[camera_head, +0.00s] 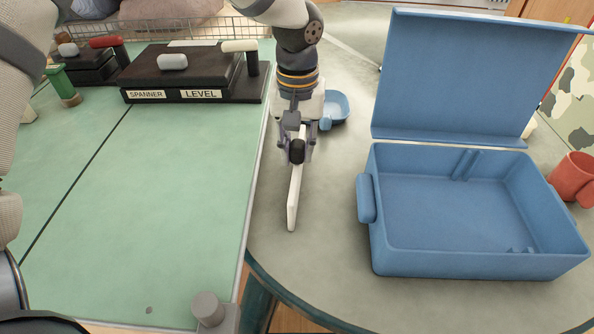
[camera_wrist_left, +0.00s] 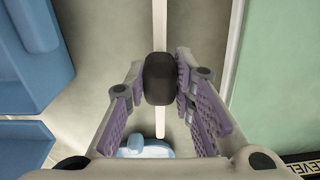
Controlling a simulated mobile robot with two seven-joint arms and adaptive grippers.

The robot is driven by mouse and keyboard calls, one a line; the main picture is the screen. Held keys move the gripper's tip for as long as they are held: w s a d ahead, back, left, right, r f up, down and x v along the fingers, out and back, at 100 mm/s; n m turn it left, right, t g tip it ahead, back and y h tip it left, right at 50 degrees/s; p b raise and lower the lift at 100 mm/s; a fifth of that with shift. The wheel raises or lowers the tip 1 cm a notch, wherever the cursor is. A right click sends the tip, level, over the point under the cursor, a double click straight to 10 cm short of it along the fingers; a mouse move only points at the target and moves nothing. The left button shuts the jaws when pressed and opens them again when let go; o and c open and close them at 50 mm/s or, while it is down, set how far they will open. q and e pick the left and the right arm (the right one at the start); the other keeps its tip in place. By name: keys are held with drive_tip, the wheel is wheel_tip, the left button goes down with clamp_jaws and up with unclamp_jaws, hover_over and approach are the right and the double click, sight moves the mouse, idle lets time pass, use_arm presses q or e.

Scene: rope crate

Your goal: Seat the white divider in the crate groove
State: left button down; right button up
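The white divider (camera_head: 294,200) is a thin upright plate with a black knob (camera_head: 297,150) on its top edge. My left gripper (camera_head: 296,142) is around the knob, with its purple pads against both sides in the left wrist view (camera_wrist_left: 160,80). There the divider (camera_wrist_left: 160,25) shows edge-on as a thin white strip. The divider is left of the open blue crate (camera_head: 440,265) and outside it. The crate has a ribbed groove (camera_head: 467,165) on its back wall and another pair of ribs (camera_head: 521,249) at the front. The crate is empty. My right gripper is not in view.
The crate's raised lid (camera_head: 455,75) stands at its back, and a handle (camera_head: 366,198) sticks out on its left. A red mug (camera_head: 574,178) stands right. A green table (camera_head: 150,200) with labelled black blocks is left.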

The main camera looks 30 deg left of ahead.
use_arm(q)
drive_tip(key=shift+r, duration=0.15)
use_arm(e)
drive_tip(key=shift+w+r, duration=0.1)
use_arm(q)
drive_tip(key=shift+r+p, duration=0.65)
drive_tip(key=shift+r, duration=1.1)
drive_tip(key=shift+r+p, duration=0.35)
drive_tip(key=shift+r, duration=1.3)
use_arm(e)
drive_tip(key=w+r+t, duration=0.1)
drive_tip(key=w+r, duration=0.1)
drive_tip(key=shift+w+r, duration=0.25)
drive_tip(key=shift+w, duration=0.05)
use_arm(q)
drive_tip(key=shift+s, duration=0.1)
